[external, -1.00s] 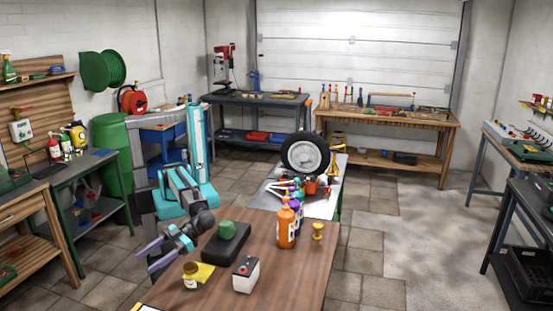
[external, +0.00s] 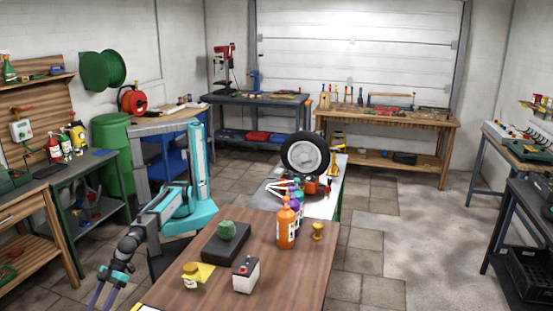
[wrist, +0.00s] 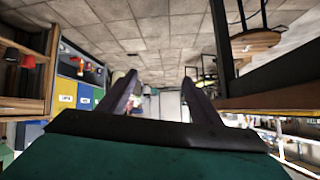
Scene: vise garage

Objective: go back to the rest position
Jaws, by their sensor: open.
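My gripper (external: 103,292) hangs at the lower left of the external view, left of the wooden table (external: 220,287) and clear of it. Its two purple fingers point down toward the bottom edge of the picture and stand apart. In the wrist view my gripper (wrist: 160,95) shows both dark fingers spread, with nothing between them. My arm reaches left and down from its teal column.
On the table stand a dark block with a green lump (external: 227,230), a yellow-lidded jar (external: 191,277), a battery-like box (external: 246,275), an orange bottle (external: 286,225) and a yellow spool-like piece (external: 318,231). A green-legged bench (external: 85,172) stands left of my arm.

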